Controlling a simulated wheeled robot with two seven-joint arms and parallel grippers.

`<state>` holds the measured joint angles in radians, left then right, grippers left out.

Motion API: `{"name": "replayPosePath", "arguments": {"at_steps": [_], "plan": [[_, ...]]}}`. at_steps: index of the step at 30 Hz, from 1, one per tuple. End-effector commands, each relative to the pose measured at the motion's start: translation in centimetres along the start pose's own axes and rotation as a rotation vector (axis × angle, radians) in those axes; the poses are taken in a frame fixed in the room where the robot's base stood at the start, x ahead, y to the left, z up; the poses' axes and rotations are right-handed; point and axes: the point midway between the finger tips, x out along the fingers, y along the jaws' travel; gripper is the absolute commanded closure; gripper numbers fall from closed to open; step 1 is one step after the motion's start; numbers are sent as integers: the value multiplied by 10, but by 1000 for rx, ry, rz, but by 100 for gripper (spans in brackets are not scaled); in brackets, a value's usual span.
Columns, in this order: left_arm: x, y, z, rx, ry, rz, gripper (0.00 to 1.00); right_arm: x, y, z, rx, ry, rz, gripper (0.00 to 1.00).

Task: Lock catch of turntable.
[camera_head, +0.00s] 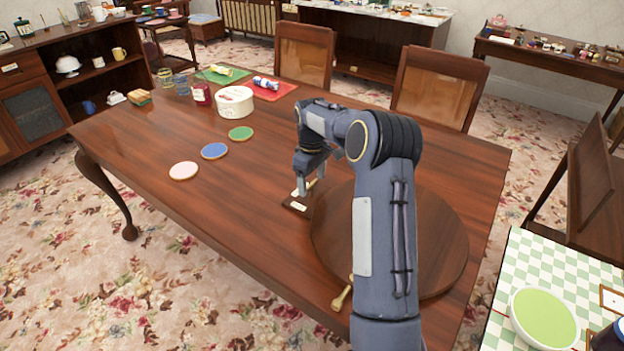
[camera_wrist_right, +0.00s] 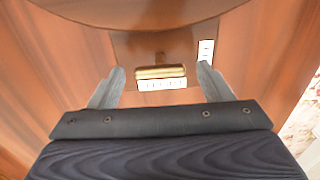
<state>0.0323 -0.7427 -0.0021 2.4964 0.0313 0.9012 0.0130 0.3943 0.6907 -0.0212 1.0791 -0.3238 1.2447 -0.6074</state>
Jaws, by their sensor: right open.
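The turntable (camera_head: 445,240) is a round, dark wooden disc on the long table, partly hidden behind my right arm. Its edge also shows at the top of the right wrist view (camera_wrist_right: 130,12). The catch is a small brown block (camera_head: 296,204) at the turntable's left edge with a pale label. In the right wrist view a brass bar (camera_wrist_right: 161,72) with a white label lies on it. My right gripper (camera_head: 304,188) is open over the catch. In the wrist view its fingers (camera_wrist_right: 160,84) stand on either side of the brass bar, apart from it. My left gripper is not in view.
A pale wooden peg-like handle (camera_head: 342,298) shows at the turntable's front edge. Pink (camera_head: 184,171), blue (camera_head: 214,150) and green (camera_head: 241,133) discs lie to the left. A round white box (camera_head: 234,101) and jars stand farther back. The table's left front is clear.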

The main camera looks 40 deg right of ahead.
Motion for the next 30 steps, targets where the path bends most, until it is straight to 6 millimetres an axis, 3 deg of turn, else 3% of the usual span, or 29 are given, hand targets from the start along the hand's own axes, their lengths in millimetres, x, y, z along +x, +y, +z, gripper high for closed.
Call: {"name": "replayPosePath", "arguments": {"at_steps": [6,17,30], "plan": [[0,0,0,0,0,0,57,0,0,0,0,0,0,27],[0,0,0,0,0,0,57,0,0,0,1,0,0,72],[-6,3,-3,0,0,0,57,-2,0,0,113,-1,0,72]]}}
